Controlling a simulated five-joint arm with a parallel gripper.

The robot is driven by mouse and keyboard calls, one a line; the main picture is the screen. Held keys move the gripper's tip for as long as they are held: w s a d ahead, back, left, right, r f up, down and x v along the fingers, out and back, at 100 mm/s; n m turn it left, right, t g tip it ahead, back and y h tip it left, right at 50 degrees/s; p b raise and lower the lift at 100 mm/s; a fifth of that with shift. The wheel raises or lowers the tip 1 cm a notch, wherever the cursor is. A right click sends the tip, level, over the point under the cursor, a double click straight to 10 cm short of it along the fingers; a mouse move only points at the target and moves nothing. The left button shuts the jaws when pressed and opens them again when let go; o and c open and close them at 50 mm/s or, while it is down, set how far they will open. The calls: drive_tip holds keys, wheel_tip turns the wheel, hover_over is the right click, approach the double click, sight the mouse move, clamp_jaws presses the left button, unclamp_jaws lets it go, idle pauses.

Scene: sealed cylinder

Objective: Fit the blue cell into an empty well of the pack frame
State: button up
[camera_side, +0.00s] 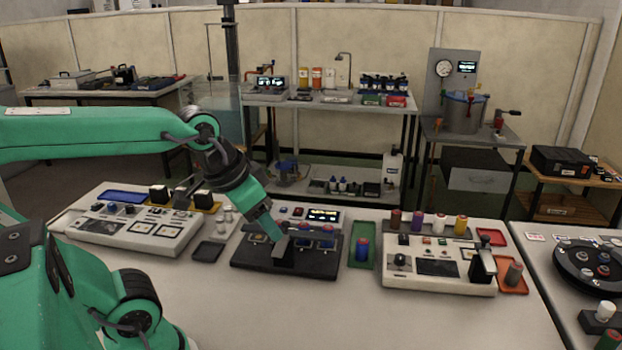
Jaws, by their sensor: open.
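A blue cell (362,249) stands upright on a green tray (361,264), just right of the pack frame. The pack frame (318,270) is a low black block in the middle of the bench. Small bluish round shapes show along its back right part; I cannot tell which wells are filled. My gripper (284,252) points down over the left-middle of the frame, apart from the blue cell. It is open. Its fingers are small and hide the part of the frame behind them; I see no cell between them.
A small display (323,215) stands behind the frame. A white console (440,272) with several coloured cylinders is at the right, another console (140,230) at the left. A dark square tray (208,251) lies left of the frame. The front of the bench is clear.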

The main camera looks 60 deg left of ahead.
drive_tip(key=shift+s+d+f, duration=0.2)
drive_tip(key=shift+s, duration=0.25)
drive_tip(key=shift+s+d+f, duration=0.15)
drive_tip(key=shift+s, duration=0.25)
